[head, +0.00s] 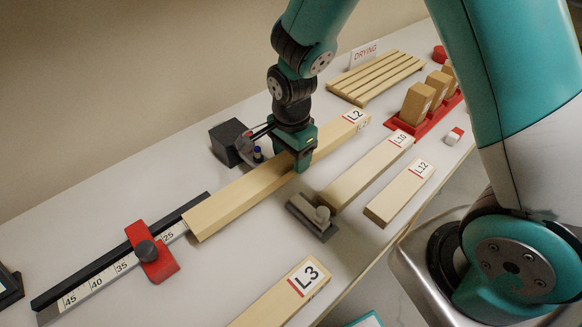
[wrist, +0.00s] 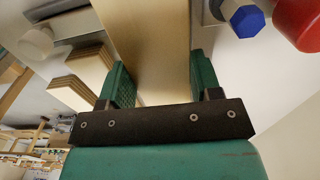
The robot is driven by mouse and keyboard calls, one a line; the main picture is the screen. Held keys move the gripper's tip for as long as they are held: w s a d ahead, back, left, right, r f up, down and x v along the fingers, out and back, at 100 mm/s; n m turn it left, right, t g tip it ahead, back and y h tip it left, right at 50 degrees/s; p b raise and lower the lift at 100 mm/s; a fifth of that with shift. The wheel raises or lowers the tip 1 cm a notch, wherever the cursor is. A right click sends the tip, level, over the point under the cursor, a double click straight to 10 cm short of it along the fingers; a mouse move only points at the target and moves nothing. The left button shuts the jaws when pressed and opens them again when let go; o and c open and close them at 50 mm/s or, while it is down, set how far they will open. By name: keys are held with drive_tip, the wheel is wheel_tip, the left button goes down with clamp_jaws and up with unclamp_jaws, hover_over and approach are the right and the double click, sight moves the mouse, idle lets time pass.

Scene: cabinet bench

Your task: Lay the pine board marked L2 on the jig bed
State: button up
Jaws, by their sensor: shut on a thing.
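The pine board marked L2 (head: 235,202) runs diagonally across the bench in the head view, its label at the far right end. My gripper (head: 299,163) is shut on it a little right of its middle. In the wrist view the board (wrist: 150,45) passes between the two green fingers (wrist: 160,85). The jig bed's black fence and scale (head: 105,262) show at the lower left, in line with the board. The board's near end covers the scale just past the 25 mark. I cannot tell whether the board touches the bed or hangs just above it.
A red stop (head: 152,256) sits on the scale, clear of the board. A grey clamp (head: 313,217) is in front, a dark block (head: 230,143) behind. Boards L10 (head: 365,175), L12 (head: 400,193) and L3 (head: 285,298) lie nearby. A drying rack (head: 375,78) and red block holder (head: 425,120) stand at the back right.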

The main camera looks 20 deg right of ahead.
sight(292, 181)
drive_tip(key=shift+f, duration=2.45)
drive_tip(key=shift+f, duration=0.1)
drive_tip(key=o, duration=1.3)
wheel_tip(292, 181, up, 13)
drive_tip(key=shift+s+a+f+b, duration=0.1)
drive_tip(key=shift+s+f+b, duration=0.05)
drive_tip(key=shift+b, duration=0.4)
drive_tip(key=s+a+r+n+y, duration=0.2)
drive_tip(key=s+r+n, duration=0.4)
drive_tip(key=s+n, duration=0.3)
drive_tip(key=s+a+r+n+y, duration=0.2)
drive_tip(key=s+r+n, duration=0.4)
drive_tip(key=s+n, duration=0.3)
drive_tip(key=n, duration=0.3)
drive_tip(key=shift+s+a+n, duration=0.15)
drive_tip(key=shift+a+n, duration=0.05)
drive_tip(key=shift+n, duration=0.1)
